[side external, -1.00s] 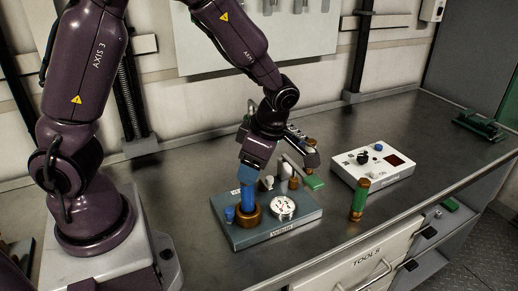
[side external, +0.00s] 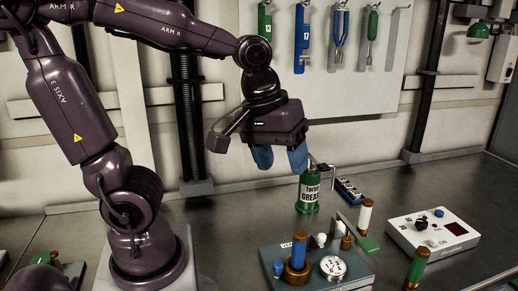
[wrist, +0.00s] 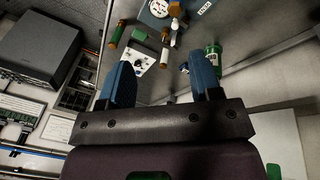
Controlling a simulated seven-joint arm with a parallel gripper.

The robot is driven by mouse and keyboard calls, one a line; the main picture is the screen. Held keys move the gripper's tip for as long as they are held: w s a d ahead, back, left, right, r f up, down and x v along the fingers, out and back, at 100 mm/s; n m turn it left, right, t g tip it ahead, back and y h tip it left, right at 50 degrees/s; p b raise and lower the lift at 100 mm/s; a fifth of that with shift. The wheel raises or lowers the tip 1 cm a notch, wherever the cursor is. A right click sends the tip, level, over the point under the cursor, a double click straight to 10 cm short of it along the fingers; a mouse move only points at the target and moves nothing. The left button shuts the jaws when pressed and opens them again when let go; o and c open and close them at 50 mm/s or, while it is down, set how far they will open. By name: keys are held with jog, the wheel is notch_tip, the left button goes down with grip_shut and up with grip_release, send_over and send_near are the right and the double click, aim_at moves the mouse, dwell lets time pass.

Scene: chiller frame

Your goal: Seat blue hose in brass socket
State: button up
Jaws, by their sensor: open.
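The blue hose (side external: 299,246) stands upright in the brass socket (side external: 295,273) on the grey-blue plate (side external: 362,274) in the side view. Its lower end is hidden inside the socket ring, so I cannot tell how deep it sits. My gripper (side external: 280,158) is open and empty, well above the plate and apart from the hose. Its blue fingers also show spread apart with nothing between them in the wrist view (wrist: 163,78). A round white gauge (side external: 333,266) sits right of the socket, and a small blue knob (side external: 278,268) sits left of it.
A green grease can (side external: 309,195) stands behind. A green cylinder (side external: 416,267) and a white control box (side external: 434,231) are to the right. Bare bench lies between plate and can.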

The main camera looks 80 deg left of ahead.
jog(key=s+m, duration=0.1)
jog(key=m, duration=0.1)
jog(key=s+r+m+t, duration=0.1)
jog(key=m, duration=0.2)
jog(key=s+r+m+t, duration=0.1)
jog(key=s+m, duration=0.1)
jog(key=m, duration=0.1)
jog(key=shift+r, duration=0.1)
